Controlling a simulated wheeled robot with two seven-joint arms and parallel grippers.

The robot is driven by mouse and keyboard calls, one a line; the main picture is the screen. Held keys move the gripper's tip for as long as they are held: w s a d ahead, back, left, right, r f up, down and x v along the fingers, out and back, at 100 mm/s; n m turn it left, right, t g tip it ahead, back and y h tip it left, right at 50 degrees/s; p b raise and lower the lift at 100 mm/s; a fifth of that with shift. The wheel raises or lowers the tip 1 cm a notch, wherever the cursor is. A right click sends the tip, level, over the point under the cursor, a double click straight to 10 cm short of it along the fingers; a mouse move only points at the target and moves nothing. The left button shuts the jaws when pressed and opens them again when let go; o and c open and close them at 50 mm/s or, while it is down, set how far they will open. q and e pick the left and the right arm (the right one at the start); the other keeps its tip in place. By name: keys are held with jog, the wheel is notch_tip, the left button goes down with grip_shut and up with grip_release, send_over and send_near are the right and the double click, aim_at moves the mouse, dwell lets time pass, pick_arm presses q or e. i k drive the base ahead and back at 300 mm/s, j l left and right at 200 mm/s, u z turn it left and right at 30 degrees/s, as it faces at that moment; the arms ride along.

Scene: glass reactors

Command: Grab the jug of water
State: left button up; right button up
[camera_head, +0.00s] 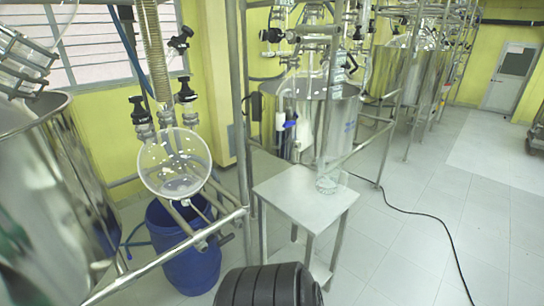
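A clear glass vessel (328,181), which looks like the jug, stands on the back right part of a small metal table (292,195). It is see-through and small in the view, so I cannot tell how much water is in it. Neither of my grippers is in view.
A round glass flask (174,163) hangs on a metal frame at the left, above a blue barrel (185,250). A large steel vessel (50,200) stands at the far left. Another steel reactor (340,120) stands behind the table. A black cable (425,217) crosses the open tiled floor at the right.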

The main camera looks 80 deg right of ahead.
aim_at(330, 177)
jog(key=z, duration=3.25)
